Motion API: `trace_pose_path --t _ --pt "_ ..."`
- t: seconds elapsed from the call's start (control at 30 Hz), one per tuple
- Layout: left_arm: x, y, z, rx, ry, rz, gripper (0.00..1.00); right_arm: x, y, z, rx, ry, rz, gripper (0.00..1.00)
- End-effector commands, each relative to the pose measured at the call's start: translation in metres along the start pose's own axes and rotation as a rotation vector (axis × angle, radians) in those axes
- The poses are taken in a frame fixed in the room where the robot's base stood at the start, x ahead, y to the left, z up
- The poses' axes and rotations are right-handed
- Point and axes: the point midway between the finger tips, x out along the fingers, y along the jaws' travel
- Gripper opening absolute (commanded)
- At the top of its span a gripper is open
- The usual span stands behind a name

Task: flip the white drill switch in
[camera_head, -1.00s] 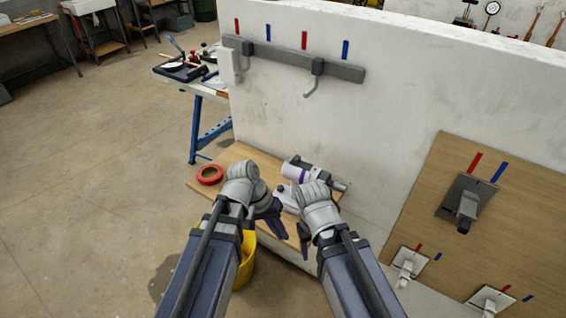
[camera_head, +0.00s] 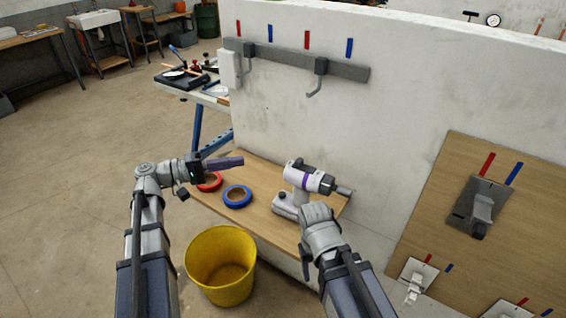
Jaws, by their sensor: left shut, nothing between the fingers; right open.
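The white drill (camera_head: 305,185) with a purple band and dark chuck stands on the wooden shelf (camera_head: 262,217) against the wall, its chuck pointing right. Its switch is too small to make out. My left gripper (camera_head: 226,162) is shut and empty, left of the drill and above the tape rolls. My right gripper (camera_head: 306,262) is in front of the drill, at the shelf's front edge. My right wrist hides its fingers in part and covers part of the drill's base.
A red tape roll (camera_head: 209,181) and a blue tape roll (camera_head: 237,196) lie on the shelf. A yellow bucket (camera_head: 222,264) stands on the floor below. A hook rail (camera_head: 290,60) runs along the wall. A wooden panel (camera_head: 440,225) with brackets is at right.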

Motion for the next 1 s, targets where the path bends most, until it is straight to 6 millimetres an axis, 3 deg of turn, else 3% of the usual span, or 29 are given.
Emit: trace_pose_path --t 0.37,0.87,1.0 --pt "0.008 0.000 0.001 0.000 -0.004 -0.002 0.00 0.000 0.000 0.000 0.000 0.000 0.000 0.60" --pt "0.101 -0.001 0.001 0.000 -0.005 -0.002 0.00 0.000 0.000 0.000 0.000 0.000 0.000 0.60" --pt "0.115 -0.001 0.017 0.000 -0.003 -0.002 0.00 0.000 0.000 0.000 0.000 0.000 0.000 0.60"
